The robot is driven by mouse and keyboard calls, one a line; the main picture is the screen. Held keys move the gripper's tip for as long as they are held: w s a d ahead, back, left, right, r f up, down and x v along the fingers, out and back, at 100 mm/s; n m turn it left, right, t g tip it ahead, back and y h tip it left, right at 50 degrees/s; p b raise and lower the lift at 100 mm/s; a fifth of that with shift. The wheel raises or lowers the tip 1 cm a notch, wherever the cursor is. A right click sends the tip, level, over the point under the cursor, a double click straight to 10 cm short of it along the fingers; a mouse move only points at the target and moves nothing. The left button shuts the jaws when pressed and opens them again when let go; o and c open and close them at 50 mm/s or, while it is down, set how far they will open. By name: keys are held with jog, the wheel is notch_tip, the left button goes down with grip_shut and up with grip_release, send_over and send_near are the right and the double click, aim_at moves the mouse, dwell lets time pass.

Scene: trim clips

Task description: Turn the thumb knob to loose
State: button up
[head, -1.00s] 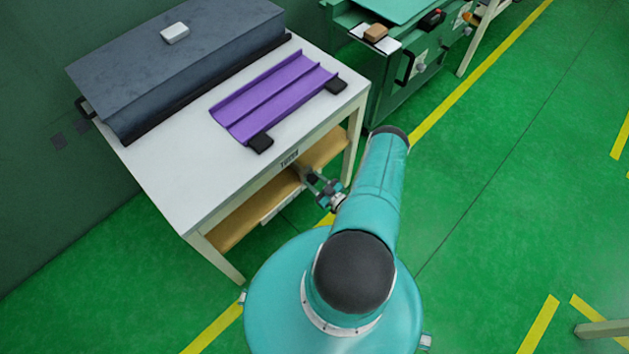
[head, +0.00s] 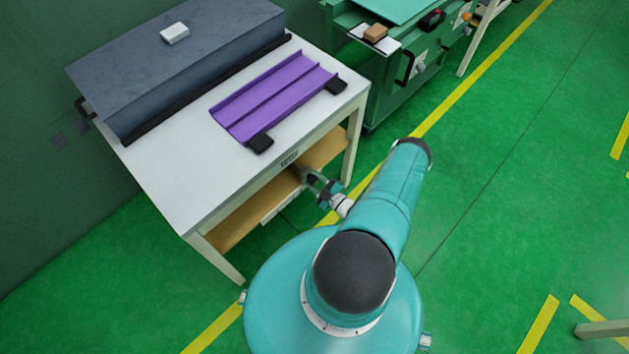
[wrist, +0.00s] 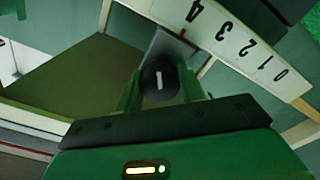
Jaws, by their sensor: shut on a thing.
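The thumb knob (wrist: 160,82) is round and black with a white line on its face. It shows in the wrist view, in front of a dark grey bracket. My gripper (wrist: 158,95) has a finger on each side of the knob and is shut on it. In the head view my gripper (head: 308,177) is small, at the front edge of the white table (head: 165,175), and the knob cannot be made out there. No word marking a loose position is readable.
A white scale strip (wrist: 235,40) with digits 0 to 4 runs beside the knob. A purple channel piece (head: 275,97) with black end blocks lies on the table by a dark grey cover (head: 180,60). A green machine (head: 400,75) stands behind right. Green floor is open at right.

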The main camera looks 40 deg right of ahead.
jog(key=n, duration=1.4)
jog(key=shift+r+n, duration=0.1)
jog(key=shift+n, duration=0.2)
jog(key=n, duration=0.3)
jog(key=shift+n, duration=0.3)
jog(key=n, duration=0.3)
jog(key=shift+n, duration=0.4)
jog(key=n, duration=0.4)
jog(key=shift+n, duration=1.8)
